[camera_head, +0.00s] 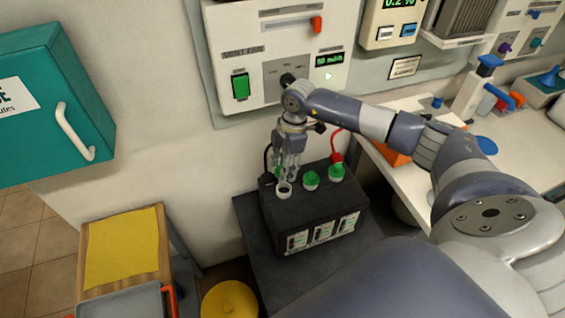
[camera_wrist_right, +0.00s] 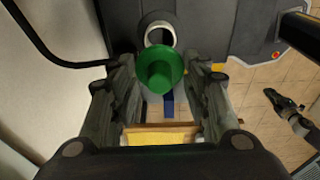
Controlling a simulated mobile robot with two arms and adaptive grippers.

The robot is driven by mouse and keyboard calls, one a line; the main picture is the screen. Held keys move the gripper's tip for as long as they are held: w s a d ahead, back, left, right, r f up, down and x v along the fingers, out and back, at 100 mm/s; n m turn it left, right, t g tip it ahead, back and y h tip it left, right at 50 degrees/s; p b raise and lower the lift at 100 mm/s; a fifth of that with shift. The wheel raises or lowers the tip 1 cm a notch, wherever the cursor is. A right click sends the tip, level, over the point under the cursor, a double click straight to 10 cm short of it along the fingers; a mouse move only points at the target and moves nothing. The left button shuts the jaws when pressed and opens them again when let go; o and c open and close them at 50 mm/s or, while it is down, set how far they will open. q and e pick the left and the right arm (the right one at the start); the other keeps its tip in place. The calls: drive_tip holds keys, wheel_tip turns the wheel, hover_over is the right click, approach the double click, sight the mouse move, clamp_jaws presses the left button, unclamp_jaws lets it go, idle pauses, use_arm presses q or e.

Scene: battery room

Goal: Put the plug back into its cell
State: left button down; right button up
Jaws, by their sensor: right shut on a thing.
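My right gripper (camera_head: 288,172) is shut on a green plug (camera_wrist_right: 161,72), seen between its fingers in the right wrist view. The black battery (camera_head: 315,212) stands below it on a dark surface. The open cell (camera_head: 284,188), with a pale ring, is at the battery's left end, and it also shows in the wrist view (camera_wrist_right: 160,32) just beyond the plug. The plug appears above the ring; the exact gap cannot be told. Two other green plugs (camera_head: 311,180) (camera_head: 336,172) sit in the other cells. What looks like my left gripper (camera_wrist_right: 287,103) is small at the wrist view's right edge.
A black cable (camera_head: 267,158) and a red cable (camera_head: 337,143) reach the battery's top. A charger panel (camera_head: 275,60) is on the wall behind. A bench (camera_head: 420,115) is at right, a yellow mat (camera_head: 122,250) and grey tray (camera_head: 125,303) at left.

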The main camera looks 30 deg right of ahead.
drive_tip(key=shift+f+b, duration=1.85)
drive_tip(key=shift+f, duration=0.35)
drive_tip(key=shift+f+b, duration=0.55)
drive_tip(key=shift+f, duration=0.5)
drive_tip(key=shift+r+p, duration=0.15)
drive_tip(key=shift+p, duration=0.2)
drive_tip(key=shift+f, duration=0.2)
drive_tip(key=o, duration=0.9)
drive_tip(key=shift+r, duration=0.1)
